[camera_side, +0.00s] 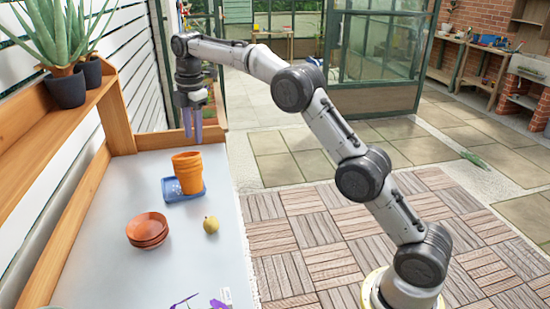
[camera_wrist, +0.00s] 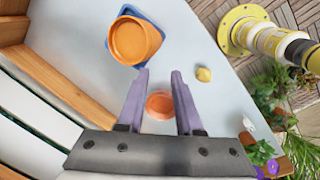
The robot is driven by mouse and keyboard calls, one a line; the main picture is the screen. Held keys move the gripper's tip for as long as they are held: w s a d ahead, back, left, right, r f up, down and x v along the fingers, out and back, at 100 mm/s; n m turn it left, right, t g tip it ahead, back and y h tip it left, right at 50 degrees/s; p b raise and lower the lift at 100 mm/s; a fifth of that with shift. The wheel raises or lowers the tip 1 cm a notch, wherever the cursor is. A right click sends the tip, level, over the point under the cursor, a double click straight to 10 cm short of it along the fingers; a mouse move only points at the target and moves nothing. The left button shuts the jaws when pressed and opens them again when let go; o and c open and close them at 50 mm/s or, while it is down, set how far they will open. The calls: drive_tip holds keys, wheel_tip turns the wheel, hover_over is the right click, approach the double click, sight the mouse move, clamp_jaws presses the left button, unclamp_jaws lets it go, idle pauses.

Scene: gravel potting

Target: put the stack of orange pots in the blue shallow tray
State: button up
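The stack of orange pots (camera_side: 187,171) stands upright in the blue shallow tray (camera_side: 176,196) on the grey bench. In the wrist view the stack (camera_wrist: 134,40) is seen from above, with the blue tray (camera_wrist: 156,17) showing around part of it. My gripper (camera_side: 193,136) is above the bench, behind the stack in the side view and apart from it. In the wrist view its two purple fingers (camera_wrist: 160,72) are spread, with nothing between them at the tips.
A pile of terracotta saucers (camera_side: 147,230) and a yellow-green fruit (camera_side: 211,225) lie nearer on the bench. Purple flowers (camera_side: 205,303) are at the near edge. A wooden shelf (camera_side: 45,125) with potted plants runs along the left. Bench surface between them is clear.

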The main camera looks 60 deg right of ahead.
drive_tip(key=s+a+r+m+t, duration=0.1)
drive_tip(key=s+r+m, duration=0.35)
drive_tip(key=s, duration=0.55)
drive_tip(key=s+a+r+m+t, duration=0.1)
drive_tip(key=s+r+m, duration=0.35)
drive_tip(key=s, duration=0.45)
drive_tip(key=s+f+m+t, duration=0.1)
drive_tip(key=s+f+m, duration=0.3)
drive_tip(key=s, duration=0.7)
drive_tip(key=s+a+f+m+t, duration=0.1)
drive_tip(key=s+f+m, duration=0.3)
drive_tip(key=s, duration=0.8)
drive_tip(key=shift+s+a+f, duration=0.2)
drive_tip(key=shift+a+f, duration=0.1)
drive_tip(key=shift+f, duration=0.45)
drive_tip(key=shift+o, duration=0.6)
